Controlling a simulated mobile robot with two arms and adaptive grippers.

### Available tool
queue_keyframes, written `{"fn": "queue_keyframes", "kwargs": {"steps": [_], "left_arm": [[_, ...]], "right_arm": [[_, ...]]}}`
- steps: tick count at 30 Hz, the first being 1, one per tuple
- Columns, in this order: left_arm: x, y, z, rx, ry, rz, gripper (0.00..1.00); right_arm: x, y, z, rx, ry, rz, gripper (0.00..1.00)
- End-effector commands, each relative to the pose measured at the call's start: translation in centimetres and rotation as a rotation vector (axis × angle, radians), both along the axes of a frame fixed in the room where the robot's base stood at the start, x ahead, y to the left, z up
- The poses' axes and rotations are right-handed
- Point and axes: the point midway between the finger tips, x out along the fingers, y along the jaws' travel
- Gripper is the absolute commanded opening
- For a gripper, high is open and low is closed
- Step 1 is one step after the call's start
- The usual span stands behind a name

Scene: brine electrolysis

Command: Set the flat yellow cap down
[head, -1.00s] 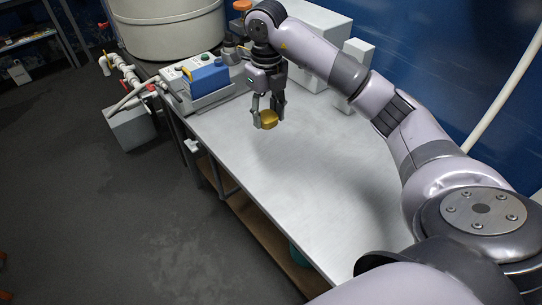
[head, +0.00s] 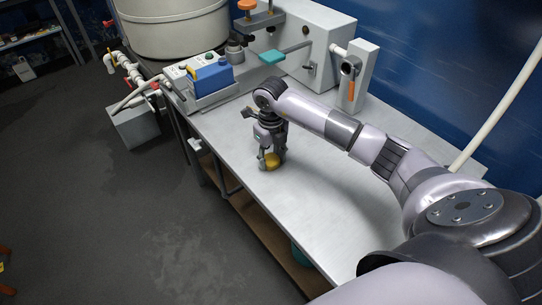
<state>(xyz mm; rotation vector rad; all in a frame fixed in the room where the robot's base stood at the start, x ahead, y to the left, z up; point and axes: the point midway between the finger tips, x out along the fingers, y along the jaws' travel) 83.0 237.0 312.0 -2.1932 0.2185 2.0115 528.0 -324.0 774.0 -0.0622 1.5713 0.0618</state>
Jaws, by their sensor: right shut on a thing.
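The flat yellow cap (head: 271,161) is between the fingers of my right gripper (head: 272,163) in the head view. The gripper points down and is shut on the cap. The cap is low over the bench top (head: 330,210), near its left edge. I cannot tell whether it touches the surface. The fingers partly hide the cap. My left gripper is not in view.
A blue and grey control box (head: 209,76) stands at the bench's back left. A grey machine with a teal handle (head: 271,57) and an upright grey post (head: 358,75) stand behind. The bench front and right are clear.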

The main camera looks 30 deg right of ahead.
Motion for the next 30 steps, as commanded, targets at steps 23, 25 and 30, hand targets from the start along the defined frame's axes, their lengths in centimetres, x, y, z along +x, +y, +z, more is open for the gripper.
{"fn": "queue_keyframes", "kwargs": {"steps": [23, 25, 30], "left_arm": [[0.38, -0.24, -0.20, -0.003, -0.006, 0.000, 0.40], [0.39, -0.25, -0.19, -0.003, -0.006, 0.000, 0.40], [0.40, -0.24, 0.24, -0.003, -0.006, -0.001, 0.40]], "right_arm": [[0.03, 0.00, -0.23, 0.000, -0.001, 0.000, 0.61], [0.04, 0.00, -0.23, 0.000, -0.001, 0.000, 0.61], [0.06, 0.00, 0.32, 0.000, -0.002, 0.000, 0.61]]}}
